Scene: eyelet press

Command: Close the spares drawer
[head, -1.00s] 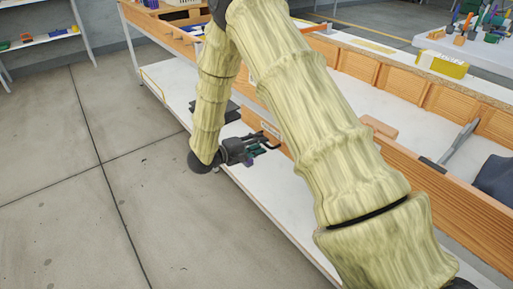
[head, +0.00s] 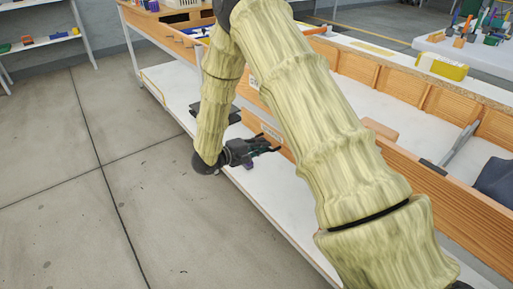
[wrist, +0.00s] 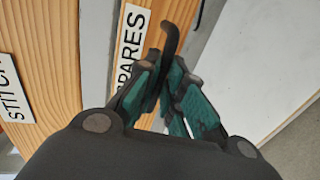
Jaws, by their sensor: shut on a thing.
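The spares drawer has a wooden front (head: 440,188) and stands open in the head view, with its inside showing from above. In the wrist view its front (wrist: 142,50) bears a SPARES label (wrist: 130,45). A dark curved handle (wrist: 172,38) rises between the fingers of my gripper (wrist: 168,88). The teal-padded fingers are shut on this handle. In the head view my gripper (head: 265,148) is at the drawer front, left of my arm. My arm hides part of the drawer front and inside.
A STITCH label (wrist: 8,95) marks the neighbouring wooden front at the left of the wrist view. A white lower shelf (head: 265,200) runs under the drawers. A yellow box (head: 441,66) stands behind the drawer. The concrete floor (head: 70,200) at left is clear.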

